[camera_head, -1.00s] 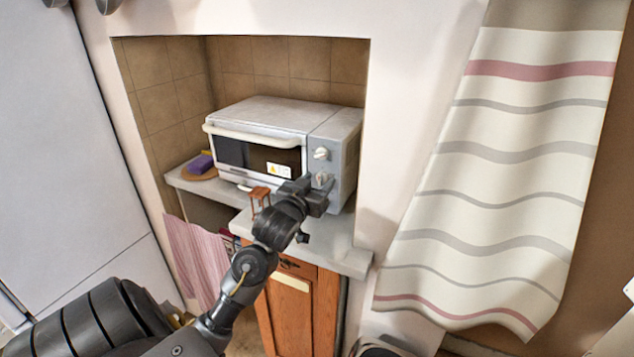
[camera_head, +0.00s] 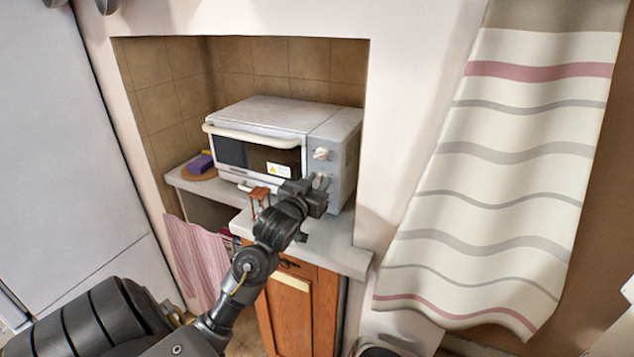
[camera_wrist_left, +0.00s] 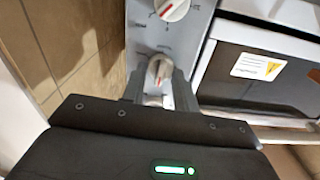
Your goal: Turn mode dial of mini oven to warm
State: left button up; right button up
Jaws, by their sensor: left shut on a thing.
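The white mini oven (camera_head: 275,120) stands in a tiled niche, its door closed. Its right-hand panel has an upper dial (camera_head: 321,154) and a lower dial (camera_head: 321,181). My left gripper (camera_head: 318,190) is at the lower dial, and the arm hides part of the oven's lower front. In the left wrist view, the fingers (camera_wrist_left: 160,90) are shut around the lower dial's knob (camera_wrist_left: 159,70). The other dial (camera_wrist_left: 172,8) is free at the top edge. The panel's printed marks are too small to read. My right gripper is not in view.
A small brown stool-like object (camera_head: 259,194) stands on the counter (camera_head: 340,250) beside my left arm. A purple and yellow sponge (camera_head: 200,164) lies on a round board at the left. A striped curtain (camera_head: 500,170) hangs at the right.

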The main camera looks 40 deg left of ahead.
pick_arm(q)
jog(key=shift+m+p, duration=0.35)
jog(key=shift+m, duration=0.85)
jog(key=m, duration=0.2)
jog(key=shift+m+p, duration=0.3)
jog(key=shift+p, duration=0.05)
jog(key=shift+m, duration=0.9)
jog(key=shift+d+m+p, duration=0.1)
jog(key=shift+m+p, duration=0.5)
jog(key=shift+m, duration=1.3)
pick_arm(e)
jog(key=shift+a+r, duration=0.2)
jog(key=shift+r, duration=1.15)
pick_arm(q)
jog(key=shift+f+m, duration=0.1)
jog(key=shift+m, duration=0.2)
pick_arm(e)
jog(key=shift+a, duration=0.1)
pick_arm(q)
jog(key=o, duration=0.9)
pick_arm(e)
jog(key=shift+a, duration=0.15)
pick_arm(q)
jog(key=shift+o, duration=0.2)
